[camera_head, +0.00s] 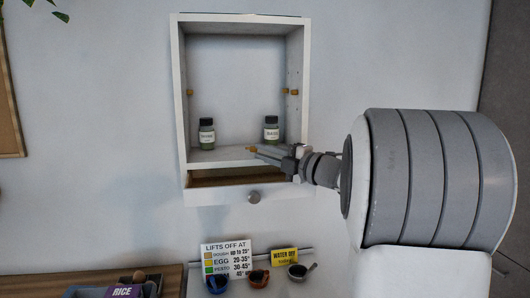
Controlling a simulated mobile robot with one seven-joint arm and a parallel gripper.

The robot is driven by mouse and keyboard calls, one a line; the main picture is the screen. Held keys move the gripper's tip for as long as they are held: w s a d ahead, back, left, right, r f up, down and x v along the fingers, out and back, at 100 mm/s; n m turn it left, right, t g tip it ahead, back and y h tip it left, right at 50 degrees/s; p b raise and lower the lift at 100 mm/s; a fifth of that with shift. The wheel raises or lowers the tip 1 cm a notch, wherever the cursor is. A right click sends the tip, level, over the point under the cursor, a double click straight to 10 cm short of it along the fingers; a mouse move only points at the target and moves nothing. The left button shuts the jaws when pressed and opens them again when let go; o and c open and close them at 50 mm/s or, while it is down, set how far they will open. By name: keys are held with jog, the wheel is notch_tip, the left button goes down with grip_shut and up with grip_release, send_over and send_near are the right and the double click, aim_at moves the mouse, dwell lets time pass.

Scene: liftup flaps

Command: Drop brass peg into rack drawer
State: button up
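My gripper (262,152) reaches in from the right, at the front of the white wall rack (178,100). A small brass peg (252,149) shows at its fingertips, and the fingers appear closed on it. The peg is above the rack drawer (225,199), near the shelf's front edge. The drawer is pulled out, with its brown inside showing and a round grey knob on its front. My gripper hides part of the drawer's right side.
Two dark-capped jars, one left (207,134) and one right (271,129), stand on the rack's shelf. Other brass pegs sit in the left wall (190,92) and right wall (294,92). A rail (305,250) with signs and hanging cups is below.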

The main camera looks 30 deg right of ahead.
jog(key=o, duration=0.5)
jog(key=shift+o, duration=0.2)
jog(key=r+b+v, duration=0.1)
jog(key=v, duration=1.6)
jog(key=shift+s+f+b, duration=0.2)
jog(key=shift+f+b, duration=0.1)
jog(key=shift+f, duration=0.2)
jog(key=shift+d, duration=0.15)
